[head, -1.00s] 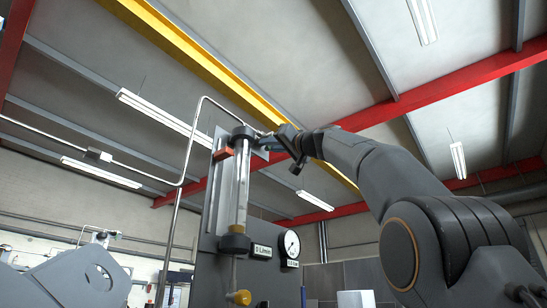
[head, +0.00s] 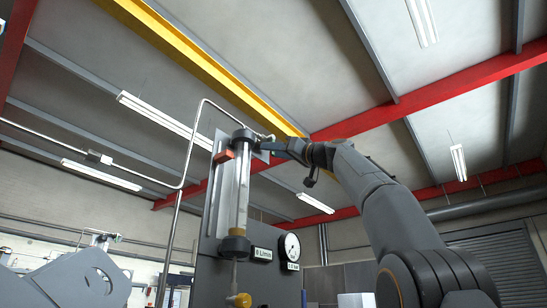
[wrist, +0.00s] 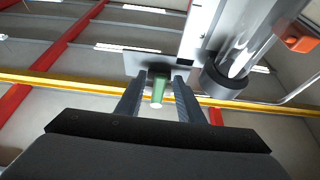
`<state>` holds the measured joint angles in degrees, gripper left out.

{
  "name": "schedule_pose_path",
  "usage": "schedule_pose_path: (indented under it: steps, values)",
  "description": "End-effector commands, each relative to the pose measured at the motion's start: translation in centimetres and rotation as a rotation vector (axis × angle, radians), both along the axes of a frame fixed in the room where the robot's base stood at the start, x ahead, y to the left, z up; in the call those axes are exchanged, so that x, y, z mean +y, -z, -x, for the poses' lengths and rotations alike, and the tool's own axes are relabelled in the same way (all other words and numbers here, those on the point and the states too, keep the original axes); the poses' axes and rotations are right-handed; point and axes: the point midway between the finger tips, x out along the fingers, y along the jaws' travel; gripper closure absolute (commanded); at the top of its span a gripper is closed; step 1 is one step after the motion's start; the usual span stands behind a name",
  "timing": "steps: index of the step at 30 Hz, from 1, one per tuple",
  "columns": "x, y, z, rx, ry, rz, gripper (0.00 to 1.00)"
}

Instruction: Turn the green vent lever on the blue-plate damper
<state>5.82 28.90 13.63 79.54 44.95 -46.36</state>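A green lever or knob (wrist: 160,87) with a pale end shows in the wrist view, in front of a grey plate (wrist: 136,64). I see no clearly blue plate in either view. My gripper (wrist: 159,79) is open, one finger on each side of the green part, with a small gap visible on both sides. In the head view my gripper (head: 277,146) is at the top of the upright glass tube (head: 236,190), on its right side. The fingertips and the lever are small and partly hidden there.
The tube's dark collar (wrist: 224,82) is close to the right finger. An orange-red block (head: 223,156) sits left of the tube's top. A gauge (head: 289,245), a yellow knob (head: 240,299) and a metal pipe (head: 188,150) are on or near the grey panel.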

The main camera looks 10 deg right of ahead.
Motion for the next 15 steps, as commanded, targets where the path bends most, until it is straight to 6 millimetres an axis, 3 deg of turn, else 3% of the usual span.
schedule_pose_path:
  steps: [15]
  values:
    - [-0.90, 0.66, 0.97, 0.000, 0.000, 0.000, 0.66]
